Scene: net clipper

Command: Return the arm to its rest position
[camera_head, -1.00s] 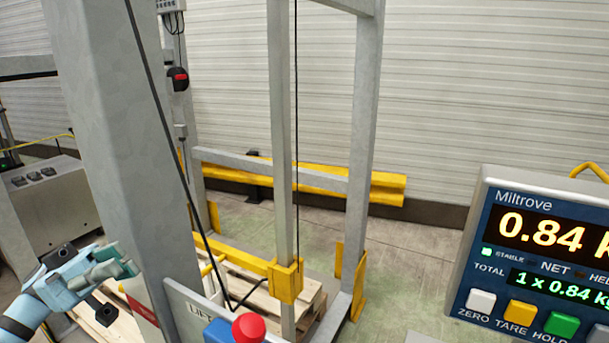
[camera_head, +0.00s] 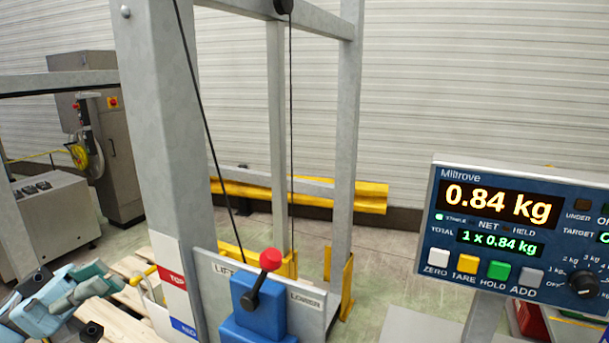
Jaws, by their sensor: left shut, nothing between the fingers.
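My left gripper (camera_head: 88,286) is at the lower left of the head view, light blue with grey-green fingers. It is shut with nothing between the fingers and points to the right. It is in front of wooden pallet boards and left of the grey post, and I see no contact with anything. My left arm (camera_head: 28,318) comes in from the left edge. My right gripper is not in view.
A grey post (camera_head: 160,130) stands right of the gripper. A blue lever box (camera_head: 262,305) with a red knob (camera_head: 270,259) sits at its foot. A weighing display (camera_head: 515,230) at the right reads 0.84 kg. A grey cabinet (camera_head: 52,215) stands at the left.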

